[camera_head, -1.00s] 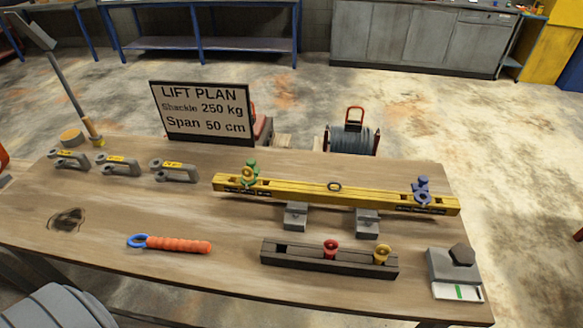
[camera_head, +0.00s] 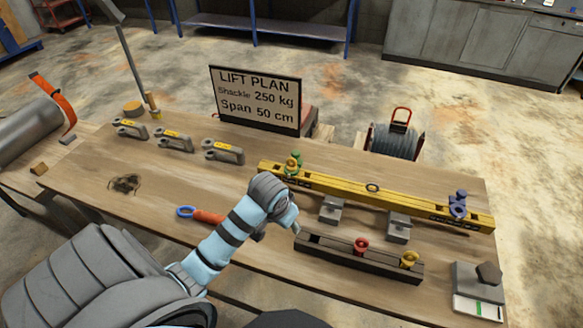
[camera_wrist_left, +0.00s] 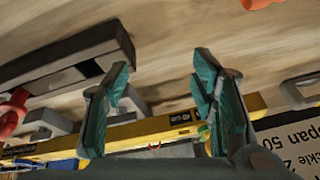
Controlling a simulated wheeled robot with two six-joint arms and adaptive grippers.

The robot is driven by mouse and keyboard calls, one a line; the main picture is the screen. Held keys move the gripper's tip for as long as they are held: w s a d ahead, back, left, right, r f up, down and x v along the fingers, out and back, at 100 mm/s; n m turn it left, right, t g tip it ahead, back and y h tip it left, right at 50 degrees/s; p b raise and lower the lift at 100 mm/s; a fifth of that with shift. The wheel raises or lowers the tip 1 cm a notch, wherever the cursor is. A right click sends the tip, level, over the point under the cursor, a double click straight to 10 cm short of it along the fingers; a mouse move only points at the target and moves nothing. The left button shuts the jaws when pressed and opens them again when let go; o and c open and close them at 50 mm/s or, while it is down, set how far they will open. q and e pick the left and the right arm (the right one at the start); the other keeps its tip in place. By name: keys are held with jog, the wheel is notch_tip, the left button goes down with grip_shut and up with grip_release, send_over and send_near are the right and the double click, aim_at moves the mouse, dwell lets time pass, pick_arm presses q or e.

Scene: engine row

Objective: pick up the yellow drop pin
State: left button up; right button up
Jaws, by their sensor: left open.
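The yellow drop pin (camera_head: 409,260) stands in the right end of a long dark rack (camera_head: 330,255) near the table's front edge. A red pin (camera_head: 361,246) stands in the same rack, to its left. My left gripper (camera_head: 280,233) is over the table, by the rack's left end, well left of the yellow pin. In the left wrist view its two teal fingers (camera_wrist_left: 160,72) are spread with nothing between them. That view also shows the rack (camera_wrist_left: 70,62) and part of the red pin (camera_wrist_left: 12,112), not the yellow pin. My right gripper is not in view.
A yellow beam (camera_head: 400,200) with a green shackle (camera_head: 292,164) and a purple one (camera_head: 457,205) lies behind the rack, near grey blocks (camera_head: 332,208). An orange-handled tool (camera_head: 207,216) is partly hidden by my arm. A grey box (camera_head: 478,280) stands right of the rack.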

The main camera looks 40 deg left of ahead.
pick_arm(q)
jog(key=w+a+r+n, duration=0.2)
jog(key=w+a+r, duration=0.4)
jog(key=w+r, duration=0.3)
jog(key=n, duration=0.2)
send_near(292, 158)
jog(key=shift+m, duration=0.3)
jog(key=x, duration=1)
jog(key=shift+f+b, duration=0.35)
jog(key=shift+f, duration=0.05)
jog(key=shift+a, duration=0.1)
grip_shut()
jog(key=shift+r, duration=0.15)
